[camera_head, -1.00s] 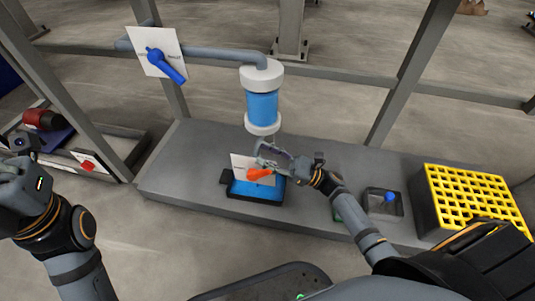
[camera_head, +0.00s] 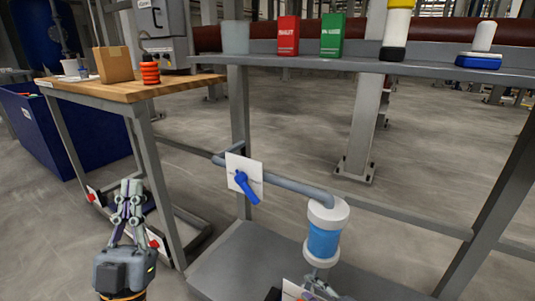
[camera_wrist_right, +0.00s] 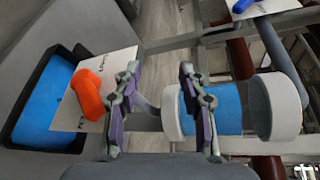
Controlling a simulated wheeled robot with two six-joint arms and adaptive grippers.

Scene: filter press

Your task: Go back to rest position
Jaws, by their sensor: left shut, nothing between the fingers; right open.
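My left gripper (camera_head: 131,190) stands upright at the lower left of the head view. Its fingers are together and hold nothing. My right gripper (camera_head: 318,290) shows only in part at the bottom edge of the head view. In the right wrist view its two fingers (camera_wrist_right: 157,85) are apart with nothing held between them. Beyond them is the blue cylinder with white caps (camera_wrist_right: 225,107), which hangs from the pipe in the head view (camera_head: 325,240). An orange piece (camera_wrist_right: 88,95) lies by a white card (camera_wrist_right: 112,75) over a blue tray with a black rim (camera_wrist_right: 45,105).
A white plate with a blue valve lever (camera_head: 245,182) sits on the grey pipe (camera_head: 290,188). A wooden-topped table (camera_head: 130,88) with a cardboard box (camera_head: 113,64) stands at the left. A grey shelf (camera_head: 350,61) with red and green boxes crosses the top. A blue bin (camera_head: 60,130) is at far left.

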